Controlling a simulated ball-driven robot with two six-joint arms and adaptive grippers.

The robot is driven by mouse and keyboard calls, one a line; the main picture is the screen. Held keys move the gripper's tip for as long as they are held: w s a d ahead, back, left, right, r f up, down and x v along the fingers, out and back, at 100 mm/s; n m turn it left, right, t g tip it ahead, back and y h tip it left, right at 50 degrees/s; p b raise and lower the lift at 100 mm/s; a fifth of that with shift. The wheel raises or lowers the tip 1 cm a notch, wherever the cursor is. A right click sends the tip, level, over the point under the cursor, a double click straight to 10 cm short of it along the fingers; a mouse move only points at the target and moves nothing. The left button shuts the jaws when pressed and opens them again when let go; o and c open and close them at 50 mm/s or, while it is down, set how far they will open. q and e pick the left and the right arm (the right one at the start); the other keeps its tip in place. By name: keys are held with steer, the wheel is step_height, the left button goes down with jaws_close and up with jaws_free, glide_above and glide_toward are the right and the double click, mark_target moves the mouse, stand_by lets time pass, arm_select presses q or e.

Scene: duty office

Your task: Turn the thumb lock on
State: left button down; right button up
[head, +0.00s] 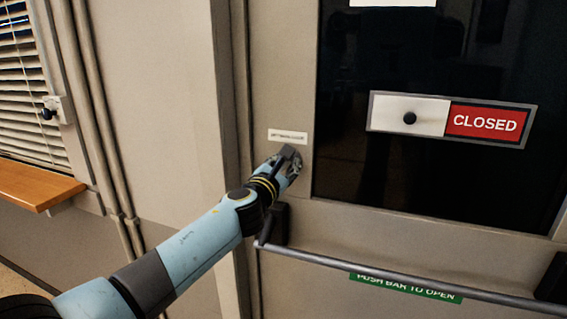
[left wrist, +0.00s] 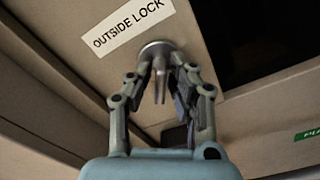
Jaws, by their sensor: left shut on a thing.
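The thumb lock (left wrist: 160,87) shows in the left wrist view as a small metal turn piece on a round metal plate, under a white label reading "OUTSIDE LOCK" (left wrist: 128,28). My left gripper (left wrist: 162,70) has a finger on each side of the turn piece and is shut on it, close to the door face. In the head view my left gripper (head: 288,160) is at the door's left side, just below the label (head: 288,137), and hides most of the lock. I cannot tell the lock's on or off position. My right gripper is not in view.
A push bar (head: 340,266) crosses the door below my left gripper, with its dark end bracket (head: 275,223) close under my wrist. A sliding "CLOSED" sign (head: 486,122) sits on the dark glass. A wooden sill (head: 36,187) and blinds (head: 25,90) are at left.

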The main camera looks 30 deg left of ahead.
arm_select(q)
steer(key=m+p, duration=0.1)
steer(key=m, duration=0.3)
steer(key=shift+p, duration=0.4)
steer(key=shift+m, duration=0.8)
steer(key=shift+f+m, duration=0.1)
steer(key=shift+m, duration=0.3)
steer(key=m+p, duration=0.1)
steer(key=m, duration=0.5)
steer(key=c, duration=1.4)
jaws_free()
